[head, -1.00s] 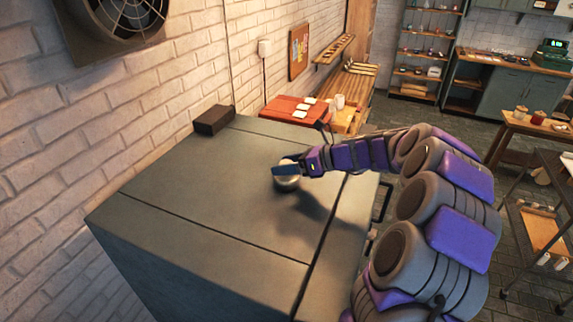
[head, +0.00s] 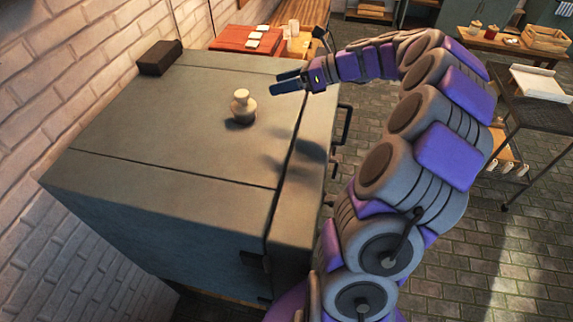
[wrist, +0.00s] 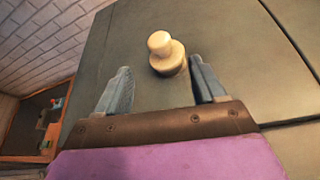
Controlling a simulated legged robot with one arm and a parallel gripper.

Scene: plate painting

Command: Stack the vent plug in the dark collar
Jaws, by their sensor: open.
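The vent plug (head: 242,99) is a pale cream piece with a round knob, standing upright on the grey cabinet top. Its lower part looks darker at the foot; I cannot tell whether this is the dark collar around it or shadow. No separate collar shows. My gripper (head: 275,82) is open and empty in the head view, up and to the right of the plug and apart from it. In the wrist view the plug (wrist: 167,58) stands beyond the two spread fingers of my gripper (wrist: 160,68), nearer the right finger.
The grey cabinet top (head: 150,120) is mostly clear. A dark block (head: 160,57) sits at its back left corner against the brick wall. A red surface with pale cards (head: 250,40) lies behind. Handles (head: 341,125) stick out from the cabinet's right side.

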